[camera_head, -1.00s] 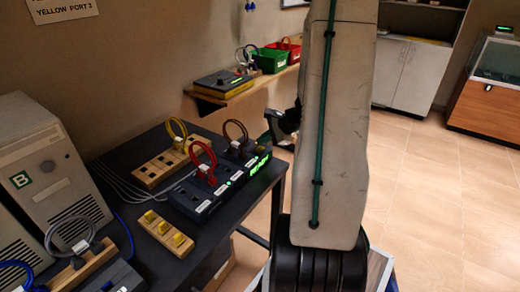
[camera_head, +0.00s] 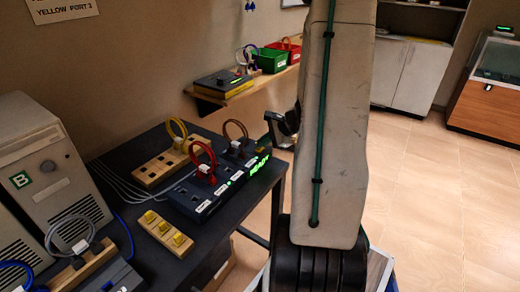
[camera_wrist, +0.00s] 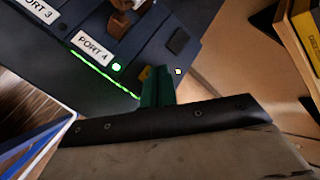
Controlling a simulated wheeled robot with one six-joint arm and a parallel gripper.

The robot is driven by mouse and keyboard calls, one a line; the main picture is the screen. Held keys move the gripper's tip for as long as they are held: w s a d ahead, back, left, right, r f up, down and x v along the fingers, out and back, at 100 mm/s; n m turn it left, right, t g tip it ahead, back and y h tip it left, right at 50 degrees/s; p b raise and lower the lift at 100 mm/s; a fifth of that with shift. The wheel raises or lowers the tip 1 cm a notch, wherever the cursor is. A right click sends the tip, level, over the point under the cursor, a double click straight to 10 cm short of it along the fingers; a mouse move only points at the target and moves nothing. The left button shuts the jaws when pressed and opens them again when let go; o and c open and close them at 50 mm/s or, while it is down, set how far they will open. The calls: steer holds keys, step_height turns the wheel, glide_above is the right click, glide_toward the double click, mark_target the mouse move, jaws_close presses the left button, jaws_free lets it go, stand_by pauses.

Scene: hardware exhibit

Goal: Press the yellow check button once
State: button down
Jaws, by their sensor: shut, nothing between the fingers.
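The dark port device (camera_head: 205,192) lies on the black table with a lit green display (camera_head: 259,165) on its front edge. In the wrist view, a small yellow button (camera_wrist: 146,72) shows on the device (camera_wrist: 60,65) past the PORT 4 label. My gripper (camera_wrist: 158,85) has green fingers, shut and empty, right beside the yellow button and partly covering it. Whether they touch it cannot be told. In the head view my gripper (camera_head: 272,122) is at the device's far right end, and the button is not distinguishable there.
A red cable (camera_head: 203,152) and a brown cable (camera_head: 236,130) loop up from the device. Wooden blocks (camera_head: 165,232) with yellow pieces lie in front and behind. A grey computer (camera_head: 45,170) stands left. A wall shelf (camera_head: 238,92) holds a box and bins.

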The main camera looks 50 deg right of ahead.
mark_target(263, 149)
steer(key=shift+f, duration=0.4)
stand_by(0.6)
steer(key=shift+r, duration=0.85)
steer(key=shift+r, duration=2.5)
